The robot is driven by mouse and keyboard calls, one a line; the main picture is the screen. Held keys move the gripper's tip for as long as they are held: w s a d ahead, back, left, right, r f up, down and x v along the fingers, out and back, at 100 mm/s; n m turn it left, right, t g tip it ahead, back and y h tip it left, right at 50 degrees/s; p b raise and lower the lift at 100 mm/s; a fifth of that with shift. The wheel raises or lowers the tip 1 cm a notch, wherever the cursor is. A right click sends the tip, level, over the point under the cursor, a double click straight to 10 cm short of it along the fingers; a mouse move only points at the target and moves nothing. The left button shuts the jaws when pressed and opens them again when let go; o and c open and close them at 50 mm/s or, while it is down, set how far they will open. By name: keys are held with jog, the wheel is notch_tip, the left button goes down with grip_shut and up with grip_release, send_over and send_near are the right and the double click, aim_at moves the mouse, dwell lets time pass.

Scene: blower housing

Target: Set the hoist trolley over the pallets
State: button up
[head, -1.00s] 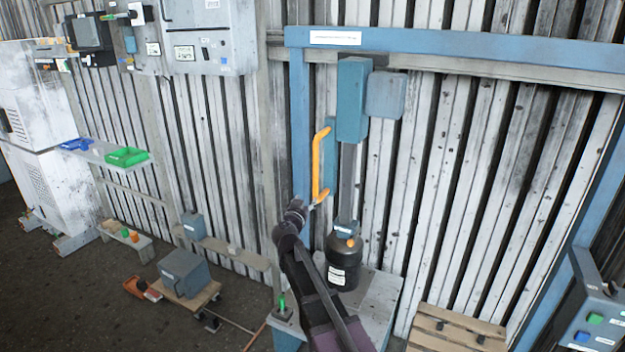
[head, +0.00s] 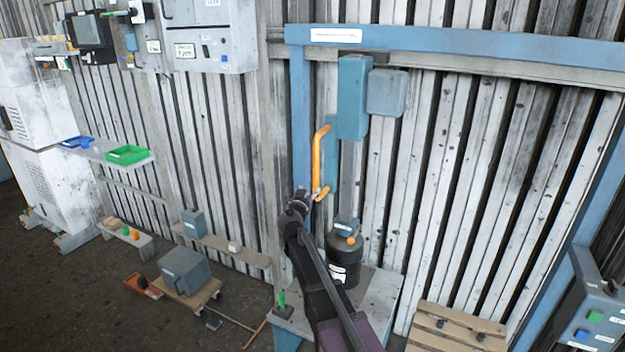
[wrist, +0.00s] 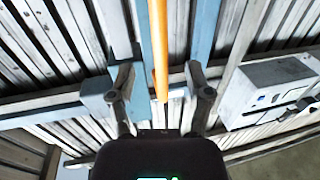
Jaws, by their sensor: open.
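The hoist trolley (head: 353,100) is a blue-green box under the blue overhead beam (head: 450,43). An upright orange handle (head: 318,155) is fixed at its left side. A grey mast runs down from it to a black cylindrical load (head: 343,262) above or on a grey stand; contact is unclear. The pallet (head: 455,330) of wooden slats lies to the lower right, partly cut off. My gripper (head: 318,193) is open at the handle's lower end. In the wrist view, the orange handle (wrist: 158,40) runs between the fingers of my gripper (wrist: 160,82), with gaps at both sides.
A grey control box (head: 598,315) with coloured buttons stands at the right edge. The grey stand (head: 378,300) is beside my arm. A wheeled wooden dolly with a grey box (head: 185,270) is on the floor at left. The wall right of the load is clear.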

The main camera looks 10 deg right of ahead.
aim_at(315, 179)
jog(key=x, duration=0.9)
jog(key=shift+w, duration=0.15)
grip_shut()
jog(key=shift+a, duration=0.2)
jog(key=shift+d, duration=0.15)
